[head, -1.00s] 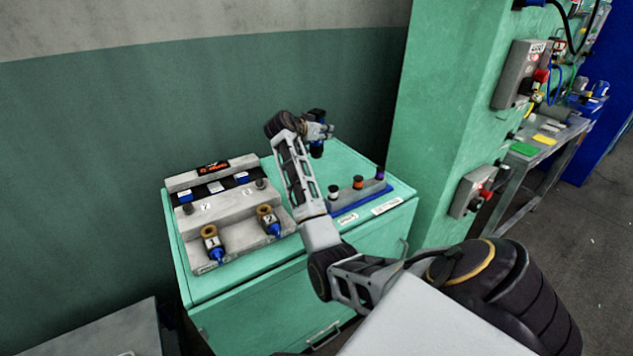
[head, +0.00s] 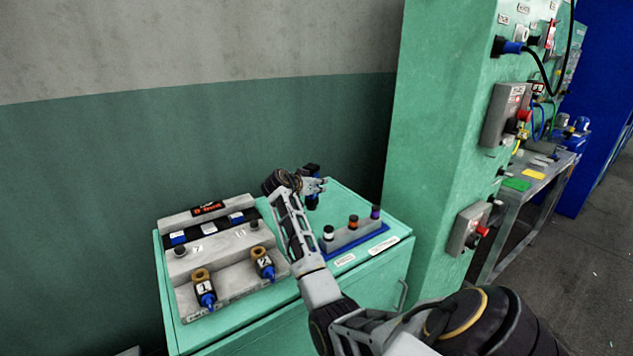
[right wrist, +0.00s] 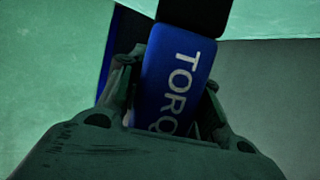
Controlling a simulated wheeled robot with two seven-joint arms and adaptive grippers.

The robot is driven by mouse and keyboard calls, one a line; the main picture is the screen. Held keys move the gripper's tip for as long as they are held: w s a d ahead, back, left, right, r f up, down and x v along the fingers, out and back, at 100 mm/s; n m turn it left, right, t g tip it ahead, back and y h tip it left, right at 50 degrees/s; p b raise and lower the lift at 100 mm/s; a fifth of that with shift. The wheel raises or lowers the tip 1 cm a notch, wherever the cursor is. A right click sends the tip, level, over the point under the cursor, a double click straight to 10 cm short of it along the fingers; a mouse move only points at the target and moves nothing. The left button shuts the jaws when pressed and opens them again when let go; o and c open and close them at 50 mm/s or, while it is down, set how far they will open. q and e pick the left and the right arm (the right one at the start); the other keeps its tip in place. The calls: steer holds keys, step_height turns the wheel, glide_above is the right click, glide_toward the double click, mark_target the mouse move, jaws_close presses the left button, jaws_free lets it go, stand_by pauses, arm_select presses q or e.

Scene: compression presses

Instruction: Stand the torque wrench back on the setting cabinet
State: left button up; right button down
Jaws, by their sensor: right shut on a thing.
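The torque wrench shows in the right wrist view as a blue body (right wrist: 178,75) with white lettering, of which "TORQ" is readable, and a black part above it. My right gripper (right wrist: 170,105) is shut on it. In the head view the right gripper (head: 312,187) is at the back of the green setting cabinet (head: 350,268), with the dark wrench (head: 312,172) upright in it. My left gripper is in neither view.
A grey fixture (head: 222,257) with two numbered blue-tipped tools fills the cabinet's left side. A green column (head: 440,130) with switch boxes rises at the right.

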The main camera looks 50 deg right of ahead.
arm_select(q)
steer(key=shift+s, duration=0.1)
arm_select(e)
steer(key=shift+r, duration=0.2)
steer(key=shift+f, duration=0.1)
steer(key=shift+f, duration=2.45)
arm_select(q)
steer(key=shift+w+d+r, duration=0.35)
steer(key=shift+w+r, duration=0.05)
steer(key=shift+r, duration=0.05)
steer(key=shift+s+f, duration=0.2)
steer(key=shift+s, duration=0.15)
